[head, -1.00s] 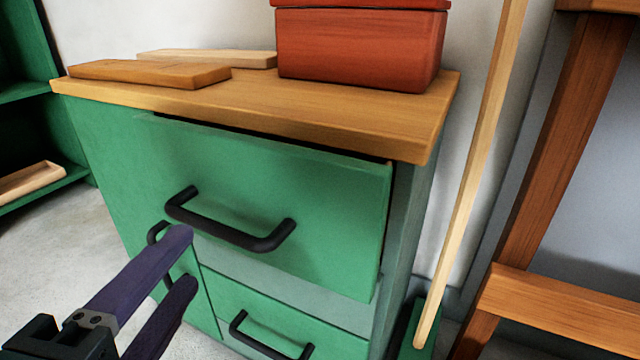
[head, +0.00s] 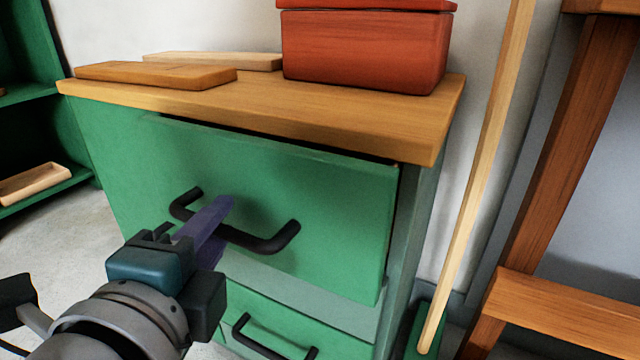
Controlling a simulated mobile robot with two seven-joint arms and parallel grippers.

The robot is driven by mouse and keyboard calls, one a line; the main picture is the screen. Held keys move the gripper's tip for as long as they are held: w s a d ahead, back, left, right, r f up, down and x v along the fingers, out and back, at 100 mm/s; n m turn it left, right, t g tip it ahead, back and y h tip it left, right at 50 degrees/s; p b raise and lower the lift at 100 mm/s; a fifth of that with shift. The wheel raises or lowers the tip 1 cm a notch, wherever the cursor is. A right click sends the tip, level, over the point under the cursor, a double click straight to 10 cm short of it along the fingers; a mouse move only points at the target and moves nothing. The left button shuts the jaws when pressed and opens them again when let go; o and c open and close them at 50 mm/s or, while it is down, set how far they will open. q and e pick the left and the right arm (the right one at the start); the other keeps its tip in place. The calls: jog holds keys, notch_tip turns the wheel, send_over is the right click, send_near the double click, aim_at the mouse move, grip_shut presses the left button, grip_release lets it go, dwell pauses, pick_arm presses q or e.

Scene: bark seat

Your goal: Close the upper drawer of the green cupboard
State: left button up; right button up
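The green cupboard (head: 130,150) has a wooden top. Its upper drawer (head: 330,215) stands partly open, its front out from the body with a dark gap along its top edge. The drawer's black bar handle (head: 268,243) is partly covered by my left gripper (head: 222,228). The purple fingers of that gripper overlap the left-middle of the handle; whether they touch it, and how far apart they are, is unclear. The lower drawer (head: 285,325) looks shut, its handle partly in view. My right gripper is not in view.
On the cupboard top are a red box (head: 365,50) and two wooden boards (head: 155,74). A pale pole (head: 478,170) leans to the right, beside a brown wooden frame (head: 560,300). A green shelf (head: 45,200) stands at the left.

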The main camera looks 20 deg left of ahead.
pick_arm(q)
grip_shut()
dwell(1.0)
